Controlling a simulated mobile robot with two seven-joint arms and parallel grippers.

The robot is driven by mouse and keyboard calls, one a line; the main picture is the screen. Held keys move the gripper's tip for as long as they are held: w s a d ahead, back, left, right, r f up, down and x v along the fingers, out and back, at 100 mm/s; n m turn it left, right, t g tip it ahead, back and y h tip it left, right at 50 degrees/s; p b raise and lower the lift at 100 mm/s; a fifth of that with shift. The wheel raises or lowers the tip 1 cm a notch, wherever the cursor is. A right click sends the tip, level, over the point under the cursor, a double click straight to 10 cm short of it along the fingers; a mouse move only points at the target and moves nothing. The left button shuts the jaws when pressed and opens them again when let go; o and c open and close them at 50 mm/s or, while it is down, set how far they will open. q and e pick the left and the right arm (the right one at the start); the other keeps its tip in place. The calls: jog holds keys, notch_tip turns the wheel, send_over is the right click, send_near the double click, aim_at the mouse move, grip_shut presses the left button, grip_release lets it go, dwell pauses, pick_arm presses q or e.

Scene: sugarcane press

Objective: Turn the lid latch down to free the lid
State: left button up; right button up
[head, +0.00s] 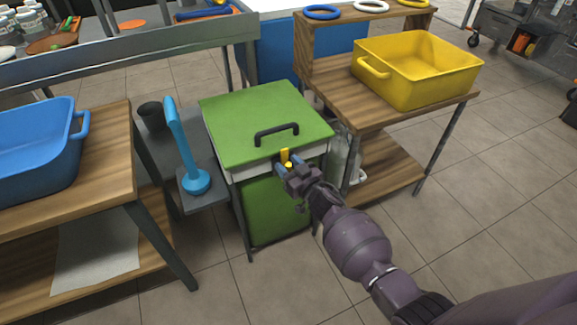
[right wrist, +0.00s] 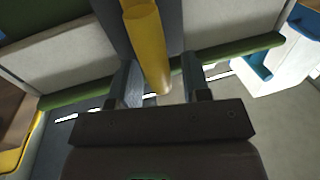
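The green lid (head: 245,112) lies flat on the press, with a black handle (head: 277,132) near its front edge. The yellow lid latch (head: 285,155) stands upright at the middle of the front edge. My right gripper (head: 287,164) is at the latch, in front of the press. In the right wrist view the latch (right wrist: 147,45) passes between my two fingers (right wrist: 160,88), with a gap visible on both sides, so the gripper is open around it. Whether a finger touches it I cannot tell. My left gripper is not in view.
A wooden table with a blue tub (head: 40,150) stands at the left. A blue long-handled tool (head: 182,145) stands on a grey side shelf (head: 205,197) beside the press. A wooden stand with a yellow tub (head: 425,75) is at the right. The floor in front is clear.

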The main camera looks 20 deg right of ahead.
jog(key=c, duration=0.7)
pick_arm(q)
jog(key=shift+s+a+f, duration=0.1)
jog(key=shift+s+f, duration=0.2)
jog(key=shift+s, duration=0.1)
pick_arm(e)
grip_shut()
